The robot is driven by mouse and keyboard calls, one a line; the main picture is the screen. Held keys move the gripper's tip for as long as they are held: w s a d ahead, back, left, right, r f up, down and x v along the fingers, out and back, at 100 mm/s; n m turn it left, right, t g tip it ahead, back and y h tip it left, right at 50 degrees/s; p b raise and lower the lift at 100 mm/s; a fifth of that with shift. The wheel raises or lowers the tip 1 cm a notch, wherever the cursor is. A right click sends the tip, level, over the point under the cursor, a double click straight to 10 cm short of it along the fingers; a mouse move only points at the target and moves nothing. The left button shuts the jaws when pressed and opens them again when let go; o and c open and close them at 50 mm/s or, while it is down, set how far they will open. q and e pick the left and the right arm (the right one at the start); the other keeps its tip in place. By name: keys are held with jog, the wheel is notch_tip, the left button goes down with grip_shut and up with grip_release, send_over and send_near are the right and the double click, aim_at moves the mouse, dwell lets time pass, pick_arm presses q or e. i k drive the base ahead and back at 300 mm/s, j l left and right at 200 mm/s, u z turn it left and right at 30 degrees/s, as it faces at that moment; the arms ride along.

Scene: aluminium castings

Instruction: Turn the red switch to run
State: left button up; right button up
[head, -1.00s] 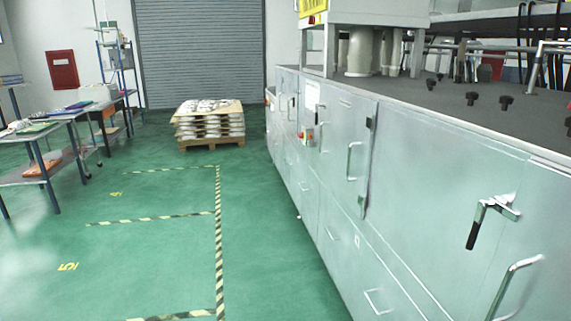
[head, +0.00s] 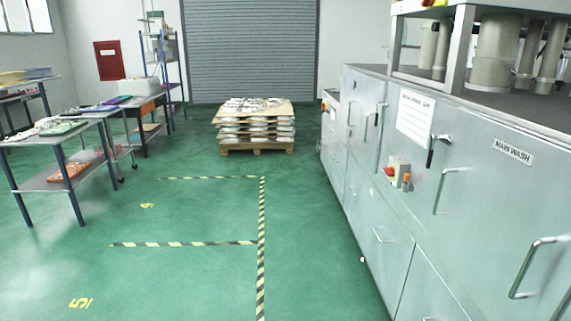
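A red switch (head: 390,171) sits on a small pale box on the front of the grey machine (head: 470,185), at the right of the head view. An orange part (head: 406,180) is beside it on the right. The switch is small here and I cannot read its position or any label. Another red knob on a yellow plate (head: 324,104) shows farther along the machine, near its far end. Neither of my grippers is in view.
A pallet (head: 257,146) stacked with castings stands before the roller shutter. Tables (head: 60,140) and a shelf line the left. Striped tape (head: 262,230) marks the green floor, which is clear alongside the machine. Door handles (head: 535,265) stick out from the machine front.

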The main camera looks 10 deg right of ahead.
aim_at(390, 172)
jog(key=i+j+z, duration=0.1)
jog(key=i+z, duration=0.3)
jog(key=i, duration=0.15)
jog(key=i+j+z, duration=0.4)
jog(key=i, duration=0.15)
jog(key=i+j+z, duration=0.45)
jog(key=i+l, duration=0.05)
jog(key=l, duration=0.05)
